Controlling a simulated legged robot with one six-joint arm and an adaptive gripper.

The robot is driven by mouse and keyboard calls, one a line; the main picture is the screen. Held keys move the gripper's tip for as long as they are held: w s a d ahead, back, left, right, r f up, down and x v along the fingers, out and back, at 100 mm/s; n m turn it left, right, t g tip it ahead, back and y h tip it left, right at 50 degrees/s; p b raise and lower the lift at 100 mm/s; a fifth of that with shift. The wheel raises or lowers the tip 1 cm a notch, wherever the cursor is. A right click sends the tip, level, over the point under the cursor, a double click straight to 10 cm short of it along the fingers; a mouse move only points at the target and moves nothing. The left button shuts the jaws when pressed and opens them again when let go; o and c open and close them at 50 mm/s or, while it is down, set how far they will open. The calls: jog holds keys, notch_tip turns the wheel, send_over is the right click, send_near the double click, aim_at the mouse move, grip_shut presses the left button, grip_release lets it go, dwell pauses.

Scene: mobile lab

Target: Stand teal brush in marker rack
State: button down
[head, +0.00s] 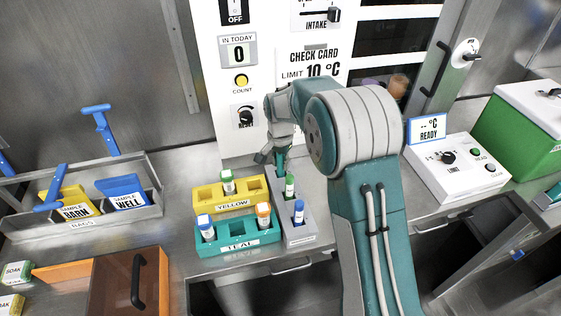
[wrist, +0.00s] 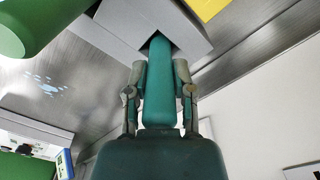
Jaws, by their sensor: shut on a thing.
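The teal brush (wrist: 158,80) is held between the two fingers of my gripper (wrist: 159,88) in the wrist view. Its far end reaches a dark square opening in the grey marker rack (wrist: 135,22). How deep it sits is hard to tell. In the head view my gripper (head: 271,154) is over the far end of the grey rack (head: 301,241), and a little of the teal brush (head: 279,166) shows below it. A green-capped marker (head: 290,186) and a blue-capped marker (head: 298,212) stand in the same rack, nearer the front.
A yellow rack (head: 208,196) and a teal rack (head: 235,241), both holding capped tubes, stand left of the grey rack. The white cabinet (head: 270,140) rises close behind.

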jog(key=shift+c, duration=2.3)
grip_release()
